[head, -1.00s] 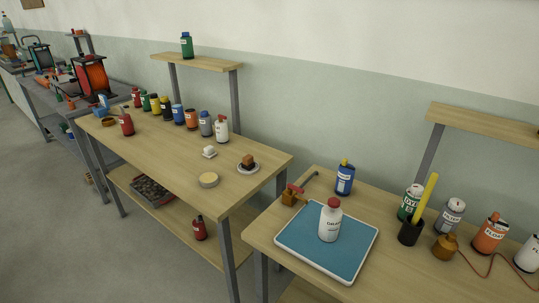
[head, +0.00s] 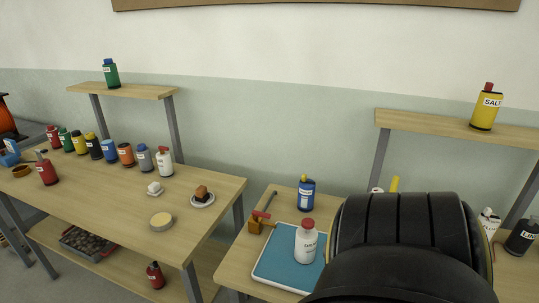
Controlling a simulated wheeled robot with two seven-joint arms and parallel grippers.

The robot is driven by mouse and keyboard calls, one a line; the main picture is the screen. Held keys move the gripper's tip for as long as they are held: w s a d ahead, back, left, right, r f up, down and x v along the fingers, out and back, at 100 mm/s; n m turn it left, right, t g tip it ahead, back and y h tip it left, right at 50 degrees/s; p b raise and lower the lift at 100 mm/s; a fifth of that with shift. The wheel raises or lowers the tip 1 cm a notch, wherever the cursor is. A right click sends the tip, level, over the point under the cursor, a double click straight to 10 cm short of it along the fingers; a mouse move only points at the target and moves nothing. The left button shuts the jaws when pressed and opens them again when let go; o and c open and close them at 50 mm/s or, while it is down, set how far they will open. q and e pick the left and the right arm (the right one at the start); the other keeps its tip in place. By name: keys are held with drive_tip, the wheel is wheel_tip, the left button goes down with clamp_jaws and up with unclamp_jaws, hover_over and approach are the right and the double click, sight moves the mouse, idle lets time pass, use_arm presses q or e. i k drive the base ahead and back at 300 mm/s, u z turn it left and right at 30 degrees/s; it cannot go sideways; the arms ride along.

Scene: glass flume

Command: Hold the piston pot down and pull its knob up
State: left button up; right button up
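I cannot tell for sure which thing is the piston pot. A red container (head: 46,172) with a thin piece sticking up from its top stands on the left table, near its left part; whether that piece is a knob is too small to tell. Neither gripper is in view. A large dark ribbed part, which looks like my own arm, fills the lower right and hides much of the right table.
A white bottle (head: 306,245) stands on a blue tray (head: 275,268), with a blue bottle (head: 306,194) behind. Several bottles line the left table (head: 110,205), beside a white block (head: 154,189), a plate (head: 203,201) and a round pale disc (head: 161,222). The front of that table is mostly clear.

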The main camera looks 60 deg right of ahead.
sight(308, 223)
drive_tip(key=i, duration=1)
drive_tip(key=z, duration=2.35)
